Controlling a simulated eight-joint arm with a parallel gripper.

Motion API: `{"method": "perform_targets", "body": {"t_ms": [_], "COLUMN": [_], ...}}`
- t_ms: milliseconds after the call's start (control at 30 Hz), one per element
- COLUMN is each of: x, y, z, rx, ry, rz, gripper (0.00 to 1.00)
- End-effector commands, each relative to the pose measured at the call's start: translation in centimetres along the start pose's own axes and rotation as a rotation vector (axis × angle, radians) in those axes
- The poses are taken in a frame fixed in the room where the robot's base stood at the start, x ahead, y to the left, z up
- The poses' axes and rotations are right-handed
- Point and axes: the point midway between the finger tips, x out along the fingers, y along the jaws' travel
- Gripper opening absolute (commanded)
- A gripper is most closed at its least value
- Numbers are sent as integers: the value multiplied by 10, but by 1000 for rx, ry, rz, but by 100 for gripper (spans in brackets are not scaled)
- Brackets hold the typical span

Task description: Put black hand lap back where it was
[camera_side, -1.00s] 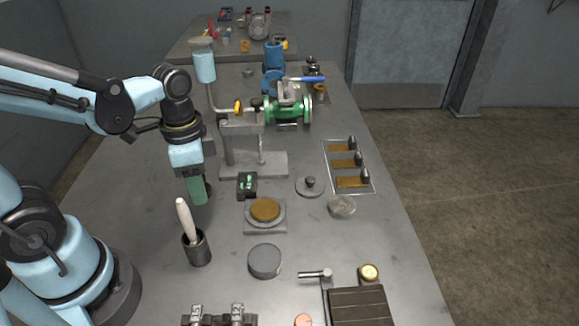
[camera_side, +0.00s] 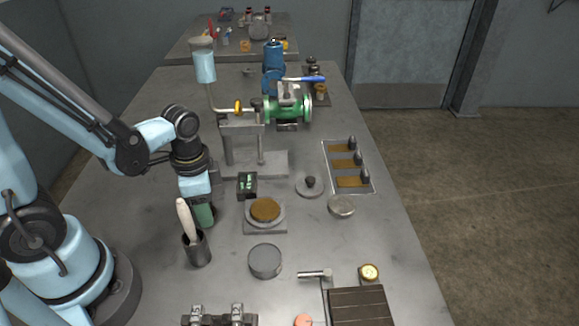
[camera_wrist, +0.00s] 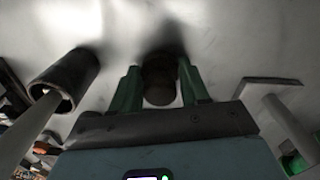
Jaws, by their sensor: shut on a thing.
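My gripper (camera_side: 203,214) is low over the table, beside the cup with the pale handle. In the wrist view, its green fingers (camera_wrist: 160,92) are shut on a dark, round thing, which looks like the black hand lap (camera_wrist: 160,72). The fingers hide its sides, and in the side view they hide nearly all of it. A dark shadow lies on the table close to it; I cannot tell whether it touches the table. A grey disc with a black knob (camera_side: 310,186) stands apart to the right.
The dark cup (camera_side: 197,250) stands close in front of my gripper, with a pale handle (camera_side: 185,219) sticking up. A small black box (camera_side: 247,184) and a brown disc (camera_side: 265,210) on a grey plate are to the right. The metal stand (camera_side: 255,165) is behind.

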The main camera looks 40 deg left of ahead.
Motion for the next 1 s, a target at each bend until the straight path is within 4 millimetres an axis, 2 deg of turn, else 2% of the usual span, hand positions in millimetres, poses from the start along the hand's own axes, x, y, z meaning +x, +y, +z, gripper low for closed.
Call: {"method": "perform_targets", "body": {"t_ms": [367,400,533,1000], "x": [4,3,3,-4], "y": [0,0,0,0], "z": [0,0,0,0], "rx": [0,0,0,0], "ry": [0,0,0,0], "rz": [0,0,0,0], "gripper": [7,51,71,71]}}
